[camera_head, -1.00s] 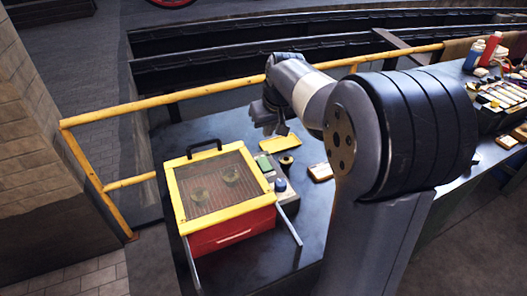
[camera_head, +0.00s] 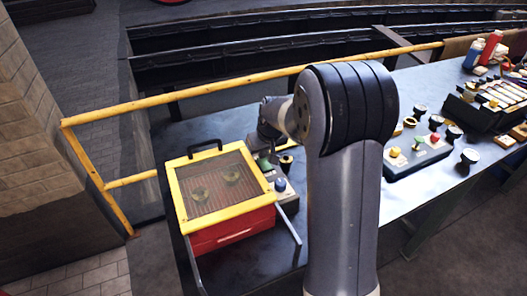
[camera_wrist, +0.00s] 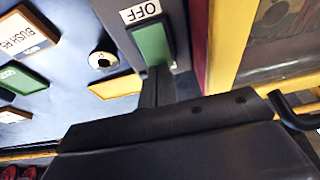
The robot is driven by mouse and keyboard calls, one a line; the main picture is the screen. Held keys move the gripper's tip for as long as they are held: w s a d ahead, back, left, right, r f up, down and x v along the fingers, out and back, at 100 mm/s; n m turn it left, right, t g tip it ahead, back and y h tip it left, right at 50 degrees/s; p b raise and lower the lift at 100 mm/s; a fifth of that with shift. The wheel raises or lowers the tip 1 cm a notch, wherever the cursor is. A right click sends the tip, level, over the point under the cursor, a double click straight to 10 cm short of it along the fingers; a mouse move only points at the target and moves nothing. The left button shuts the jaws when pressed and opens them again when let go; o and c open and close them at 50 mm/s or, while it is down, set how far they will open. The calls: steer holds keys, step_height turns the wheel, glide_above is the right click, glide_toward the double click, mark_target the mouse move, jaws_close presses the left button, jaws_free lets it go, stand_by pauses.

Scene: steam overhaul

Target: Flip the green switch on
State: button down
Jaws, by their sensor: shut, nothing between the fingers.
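The green switch (camera_wrist: 152,44) is a rectangular rocker on a grey control box (camera_wrist: 183,40). A white label reading OFF (camera_wrist: 140,11) sits beside it and appears upside down in the wrist view. My gripper (camera_wrist: 158,72) is shut and empty, its fingertips at the near edge of the green switch. I cannot tell whether they touch it. In the head view my gripper (camera_head: 263,148) is over the green switch (camera_head: 264,164) and partly hides it. A blue knob (camera_head: 280,185) is on the same box.
A red box with a yellow-framed mesh lid (camera_head: 188,225) stands directly left of the control box. Several labelled plates (camera_wrist: 25,37) and a small round fitting (camera_wrist: 103,60) are beside the switch in the wrist view. A yellow rail (camera_head: 200,94) runs behind the table.

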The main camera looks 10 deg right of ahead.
mark_target(264, 161)
steer(key=shift+w+g+p, duration=0.1)
steer(key=shift+g+p, duration=0.2)
steer(key=shift+p, duration=0.4)
steer(key=shift+w+f, duration=0.15)
steer(key=shift+f, duration=0.1)
steer(key=shift+s, duration=0.2)
steer(key=shift+s+d+r, duration=0.15)
steer(key=shift+s+r, duration=0.05)
steer(key=shift+s, duration=0.45)
steer(key=shift+r, duration=0.1)
steer(key=r+p, duration=0.2)
steer(key=r, duration=0.1)
steer(key=r+p, duration=0.1)
steer(key=shift+w+r, duration=0.35)
step_height(264, 161, up, 9)
steer(key=b, duration=0.2)
